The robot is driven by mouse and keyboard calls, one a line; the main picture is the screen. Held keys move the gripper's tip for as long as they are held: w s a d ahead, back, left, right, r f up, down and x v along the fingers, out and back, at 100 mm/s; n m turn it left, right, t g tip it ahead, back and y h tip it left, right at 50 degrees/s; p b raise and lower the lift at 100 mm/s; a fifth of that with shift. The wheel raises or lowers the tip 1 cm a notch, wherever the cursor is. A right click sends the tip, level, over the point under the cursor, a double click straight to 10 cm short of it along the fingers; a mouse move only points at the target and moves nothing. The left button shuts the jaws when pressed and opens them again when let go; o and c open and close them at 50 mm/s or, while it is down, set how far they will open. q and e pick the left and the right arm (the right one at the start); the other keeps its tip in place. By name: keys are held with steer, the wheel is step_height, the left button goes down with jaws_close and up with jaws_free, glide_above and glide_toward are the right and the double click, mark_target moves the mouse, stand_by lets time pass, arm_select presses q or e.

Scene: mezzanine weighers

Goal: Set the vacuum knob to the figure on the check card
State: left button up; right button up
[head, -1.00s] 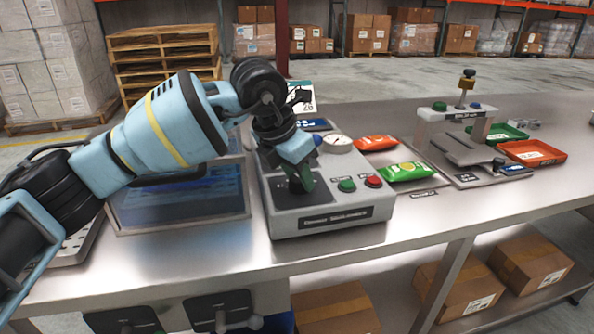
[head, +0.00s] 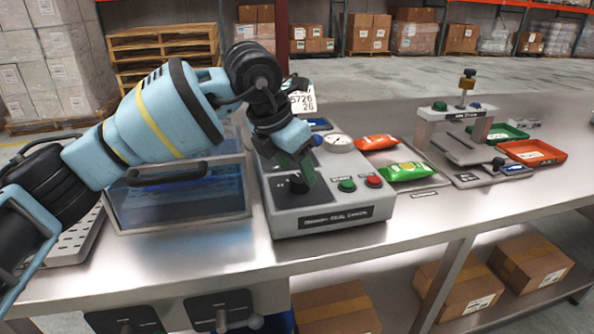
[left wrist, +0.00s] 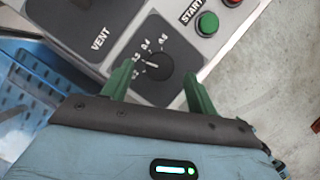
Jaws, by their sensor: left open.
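The vacuum knob (left wrist: 158,67) is a round black knob on a dark dial of the grey control box (head: 335,218). It also shows in the head view (head: 298,186). Its white pointer mark is on the side of the small figures, near 0.3 and 0.4; the exact setting is hard to read. My left gripper (left wrist: 160,84) is open, its green fingers apart on either side of the knob in the picture, and appears to hover just off it. The white check card (head: 305,99) stands behind the box, partly hidden by my left wrist. My right gripper is out of view.
Green (head: 347,185) and red (head: 374,181) buttons sit right of the knob, with a round gauge (head: 340,143) behind. A clear-lidded chamber (head: 180,200) is at left. Orange and green packets (head: 405,172) and a weigher (head: 470,150) stand to the right.

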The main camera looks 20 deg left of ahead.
mark_target(287, 195)
arm_select(q)
steer(key=shift+v, duration=2.75)
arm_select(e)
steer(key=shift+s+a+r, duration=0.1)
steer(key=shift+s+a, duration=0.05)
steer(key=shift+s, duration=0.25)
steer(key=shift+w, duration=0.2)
